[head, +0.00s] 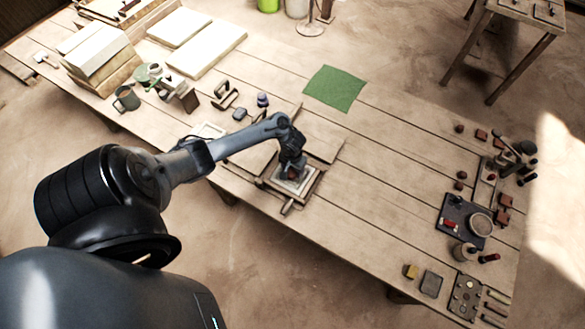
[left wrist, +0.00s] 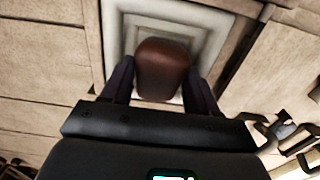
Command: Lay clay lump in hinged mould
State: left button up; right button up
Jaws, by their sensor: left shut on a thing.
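The clay lump is a rounded red-brown block (left wrist: 162,68) between the two fingers of my left gripper (left wrist: 160,88) in the left wrist view. The gripper is shut on it. The hinged mould (head: 312,182) is a wooden frame with a pale stepped hollow, which also shows behind the lump in the left wrist view (left wrist: 203,27). In the head view my left gripper (head: 291,174) points down over the mould's hollow, with only a bit of the lump showing. I cannot tell whether the lump touches the hollow's floor. My right gripper is not in view.
A green cloth (head: 334,88) lies behind the mould. A dark tray (head: 453,211) with small pots and tools stands at the right end of the table.

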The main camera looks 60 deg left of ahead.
pick_arm(q)
jog(key=shift+f, duration=0.15)
jog(key=o, duration=1.3)
